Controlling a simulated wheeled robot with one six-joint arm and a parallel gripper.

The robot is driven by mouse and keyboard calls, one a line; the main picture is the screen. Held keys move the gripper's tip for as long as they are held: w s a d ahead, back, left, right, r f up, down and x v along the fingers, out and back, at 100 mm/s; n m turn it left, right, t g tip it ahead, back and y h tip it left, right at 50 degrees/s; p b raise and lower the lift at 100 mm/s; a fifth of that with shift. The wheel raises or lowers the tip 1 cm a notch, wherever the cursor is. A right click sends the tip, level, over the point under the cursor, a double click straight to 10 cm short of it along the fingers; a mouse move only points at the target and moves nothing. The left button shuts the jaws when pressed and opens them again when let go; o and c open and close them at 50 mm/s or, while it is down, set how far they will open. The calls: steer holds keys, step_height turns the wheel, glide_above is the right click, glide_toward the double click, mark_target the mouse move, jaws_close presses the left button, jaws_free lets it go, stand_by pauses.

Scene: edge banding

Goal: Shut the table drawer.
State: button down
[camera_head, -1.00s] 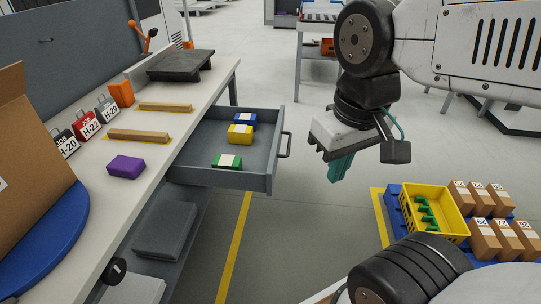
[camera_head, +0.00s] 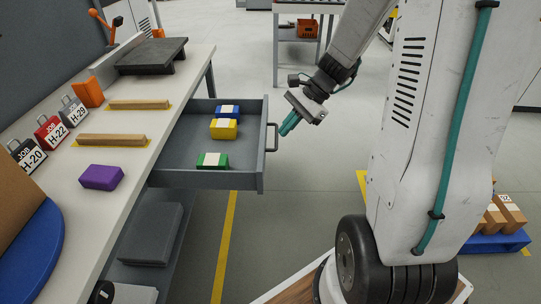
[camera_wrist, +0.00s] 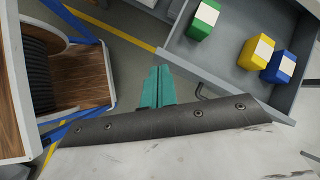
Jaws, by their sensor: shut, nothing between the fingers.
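The table drawer (camera_head: 192,178) is pulled out from the workbench and holds a blue block (camera_head: 228,111), a yellow block (camera_head: 224,129) and a green block (camera_head: 212,160). Its dark handle (camera_head: 272,137) is on the right-hand front face. My gripper (camera_head: 287,126) is shut and empty, just right of the handle, with teal fingers pointing down and left toward it. In the wrist view the shut fingers (camera_wrist: 157,85) lie beside the drawer front (camera_wrist: 220,68), and the handle (camera_wrist: 200,92) shows close to their right. I cannot tell whether they touch it.
The workbench top (camera_head: 150,185) carries a purple block (camera_head: 102,177), wooden strips, job tags and a dark raised plate (camera_head: 152,56). A wooden-sided reel (camera_wrist: 45,65) shows in the wrist view. Blue pallet (camera_head: 490,243) with boxes stands at right. Floor before the drawer is clear.

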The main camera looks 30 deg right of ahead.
steer(key=w+d+f+m+t, duration=0.3)
steer(key=d+f+m, duration=0.5)
steer(key=d+f, duration=0.3)
steer(key=a+r+x, duration=0.1)
steer(key=a+x, duration=0.1)
steer(key=x, duration=1.1)
steer(key=shift+w+a+r, duration=0.2)
steer(key=shift+w+a, duration=0.05)
